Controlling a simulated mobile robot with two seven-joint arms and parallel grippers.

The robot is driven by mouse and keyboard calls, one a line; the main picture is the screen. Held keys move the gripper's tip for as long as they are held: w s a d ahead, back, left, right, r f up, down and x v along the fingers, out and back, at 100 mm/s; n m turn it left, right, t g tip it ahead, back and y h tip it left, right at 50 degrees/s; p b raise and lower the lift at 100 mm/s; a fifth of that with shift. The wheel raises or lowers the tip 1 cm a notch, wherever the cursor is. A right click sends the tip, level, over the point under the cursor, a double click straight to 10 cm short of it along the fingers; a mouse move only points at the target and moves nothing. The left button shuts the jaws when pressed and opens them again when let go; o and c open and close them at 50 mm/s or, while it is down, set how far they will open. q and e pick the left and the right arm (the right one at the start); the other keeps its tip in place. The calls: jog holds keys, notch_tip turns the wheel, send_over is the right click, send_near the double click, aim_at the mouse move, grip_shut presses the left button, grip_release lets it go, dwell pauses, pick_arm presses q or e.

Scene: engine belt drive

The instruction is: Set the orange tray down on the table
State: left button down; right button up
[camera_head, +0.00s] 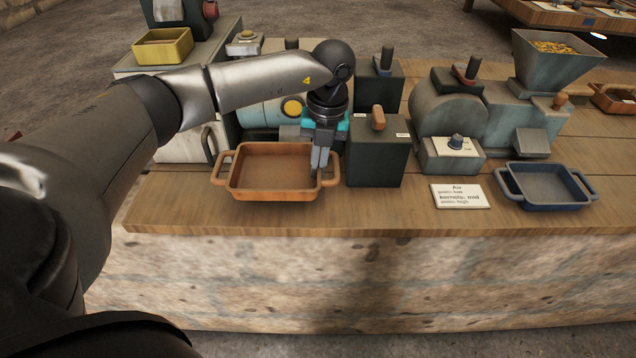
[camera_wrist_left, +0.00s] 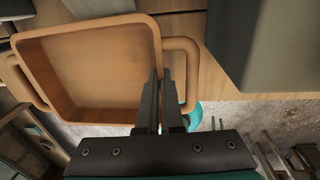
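The orange tray (camera_head: 272,195) is empty and looks level at the left part of the wooden table (camera_head: 400,215), near its front edge. Whether its bottom touches the boards or hangs just above them I cannot tell. My left gripper (camera_head: 319,170) points down at the tray's right end. In the left wrist view the two fingers (camera_wrist_left: 161,85) are close together, one on each side of the tray's right wall (camera_wrist_left: 143,35), shut on its rim beside the handle. My right gripper is not in view.
A dark box with a brown-handled lever (camera_head: 375,155) stands just right of the tray. A label card (camera_head: 460,196) and a blue tray (camera_head: 545,188) lie further right. Machines stand behind the tray. Bare table shows in front.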

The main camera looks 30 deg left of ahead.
pick_arm(q)
jog(key=shift+f+b, duration=0.55)
jog(key=shift+f, duration=1.6)
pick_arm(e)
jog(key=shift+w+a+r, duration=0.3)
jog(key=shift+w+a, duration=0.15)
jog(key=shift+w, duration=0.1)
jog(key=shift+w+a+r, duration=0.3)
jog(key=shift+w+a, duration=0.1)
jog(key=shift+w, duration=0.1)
pick_arm(q)
jog(key=shift+f, duration=0.15)
jog(key=c, duration=1.1)
grip_release()
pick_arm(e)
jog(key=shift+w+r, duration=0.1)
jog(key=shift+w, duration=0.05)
